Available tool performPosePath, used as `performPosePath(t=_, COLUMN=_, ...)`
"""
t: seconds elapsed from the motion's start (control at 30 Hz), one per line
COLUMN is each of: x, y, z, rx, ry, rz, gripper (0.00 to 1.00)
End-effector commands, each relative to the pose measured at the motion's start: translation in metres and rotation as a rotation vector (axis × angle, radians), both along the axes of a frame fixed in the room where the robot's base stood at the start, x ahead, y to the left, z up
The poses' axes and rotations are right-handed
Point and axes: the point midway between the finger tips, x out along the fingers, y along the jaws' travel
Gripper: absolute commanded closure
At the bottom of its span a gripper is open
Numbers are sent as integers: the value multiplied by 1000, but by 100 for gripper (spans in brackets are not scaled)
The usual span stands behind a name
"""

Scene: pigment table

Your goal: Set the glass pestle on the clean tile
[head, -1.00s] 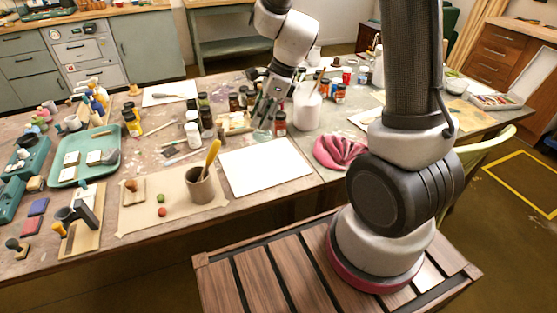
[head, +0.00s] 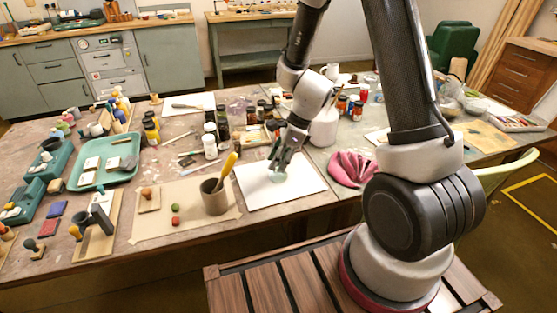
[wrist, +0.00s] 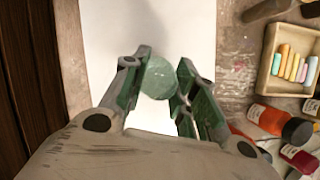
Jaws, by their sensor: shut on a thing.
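The glass pestle (head: 278,177) is a pale green, see-through piece with a round face. My gripper (head: 284,160) is shut on it, over the white tile (head: 304,187). In the wrist view the pestle's round end (wrist: 159,77) sits between the two fingers of my gripper (wrist: 160,84), with the bare white tile (wrist: 108,45) behind it. The pestle is low over the tile's middle; I cannot tell whether it touches. The rest of the tile looks empty.
A brown mortar (head: 215,198) with a yellow-handled tool stands left of the tile on brown paper. A pink cloth (head: 351,168) lies to the right. Jars and a chalk tray (wrist: 290,58) are close behind. A green tray (head: 107,160) is farther left.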

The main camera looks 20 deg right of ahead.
Motion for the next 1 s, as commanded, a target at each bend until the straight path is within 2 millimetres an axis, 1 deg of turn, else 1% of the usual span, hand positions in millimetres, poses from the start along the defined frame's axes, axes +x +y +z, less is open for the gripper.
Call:
performPosePath(t=0.07, x=0, y=0, z=-2, rx=0, ry=1, rz=-1, gripper=100)
performPosePath(t=0.1, x=0, y=0, z=-2, rx=0, ry=1, rz=0, gripper=66)
performPosePath(t=0.2, x=0, y=0, z=-2, rx=0, ry=0, rz=0, gripper=50)
performPosePath(t=0.47, x=0, y=0, z=-2, rx=0, ry=1, rz=0, gripper=50)
performPosePath(t=0.57, x=0, y=0, z=2, rx=0, ry=-1, rz=1, gripper=50)
performPosePath(t=0.67, x=-1, y=-5, z=14, rx=2, ry=-2, rz=1, gripper=50)
performPosePath(t=1.0, x=-9, y=-32, z=83, rx=1, ry=-4, rz=-1, gripper=50)
